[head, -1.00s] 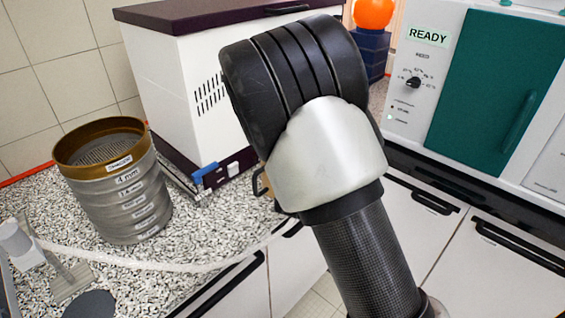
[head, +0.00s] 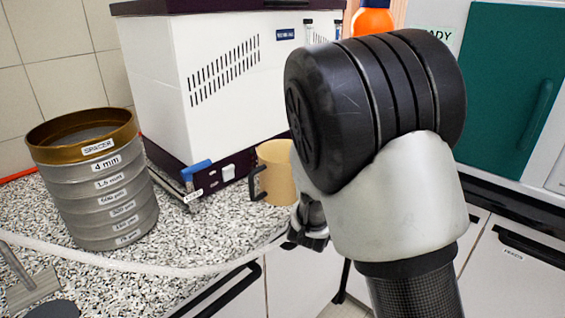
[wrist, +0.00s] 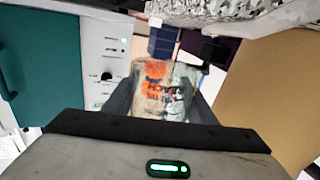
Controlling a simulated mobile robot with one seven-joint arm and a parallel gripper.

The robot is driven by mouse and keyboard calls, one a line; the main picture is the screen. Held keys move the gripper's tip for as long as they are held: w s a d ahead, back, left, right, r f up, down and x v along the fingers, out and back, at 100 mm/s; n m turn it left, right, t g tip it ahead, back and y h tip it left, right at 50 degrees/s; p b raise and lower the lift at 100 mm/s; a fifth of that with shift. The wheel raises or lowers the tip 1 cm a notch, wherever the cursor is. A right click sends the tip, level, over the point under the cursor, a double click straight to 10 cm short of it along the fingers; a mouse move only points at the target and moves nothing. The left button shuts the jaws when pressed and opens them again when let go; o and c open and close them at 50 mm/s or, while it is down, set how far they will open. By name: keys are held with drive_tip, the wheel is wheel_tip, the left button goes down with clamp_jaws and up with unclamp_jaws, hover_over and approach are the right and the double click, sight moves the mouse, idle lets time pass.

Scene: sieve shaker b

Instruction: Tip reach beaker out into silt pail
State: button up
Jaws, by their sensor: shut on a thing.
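The reach beaker (wrist: 160,92), a pale see-through vessel with dark lettering, is between the dark fingers of my gripper (wrist: 160,105) in the wrist view. My gripper is shut on it. Orange shows on or through its wall; its contents are not clear. In the head view my gripper (head: 310,226) is mostly hidden behind my arm, and the beaker cannot be made out. A tan pail (head: 276,175) with a dark handle stands on the counter, just left of my wrist and partly covered by it. A large tan surface (wrist: 268,85), apparently the pail, fills the wrist view's right side.
A stack of labelled sieves (head: 100,190) stands at the left on the speckled counter (head: 195,235). A white vented cabinet (head: 215,85) is behind the pail.

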drive_tip(key=shift+d+f+m+b, duration=0.1)
drive_tip(key=shift+f+m+b, duration=0.05)
drive_tip(key=shift+m+b, duration=0.15)
wheel_tip(320, 180, up, 6)
drive_tip(key=p, duration=0.4)
drive_tip(key=s+d+f+n+y, duration=0.2)
drive_tip(key=d+f+n+y, duration=0.1)
drive_tip(key=d+f+y, duration=0.3)
wheel_tip(320, 180, up, 20)
drive_tip(key=h+p, duration=0.1)
drive_tip(key=p, duration=1.9)
drive_tip(key=shift+f+t, duration=0.2)
drive_tip(key=shift+t, duration=0.1)
drive_tip(key=shift+d+f, duration=0.1)
